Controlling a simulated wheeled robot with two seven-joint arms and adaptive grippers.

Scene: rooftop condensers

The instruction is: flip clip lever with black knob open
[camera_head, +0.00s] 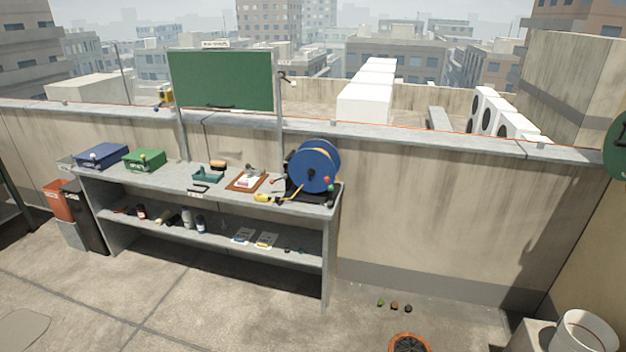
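A brown board (240,186) with white paper lies on the grey workbench's top (140,181), left of a large blue reel (314,166). A small clip-like part (250,170) stands at the board's back edge. It is too small to make out a lever, a black knob, or whether it is open or shut. Neither of my grippers shows in the head view.
A blue box (102,156), a green box (144,159) and a teal tray (208,175) stand on the bench. Several bottles and packets fill its lower shelf. A green board (222,80) rises behind. The concrete floor (210,305) in front is mostly clear.

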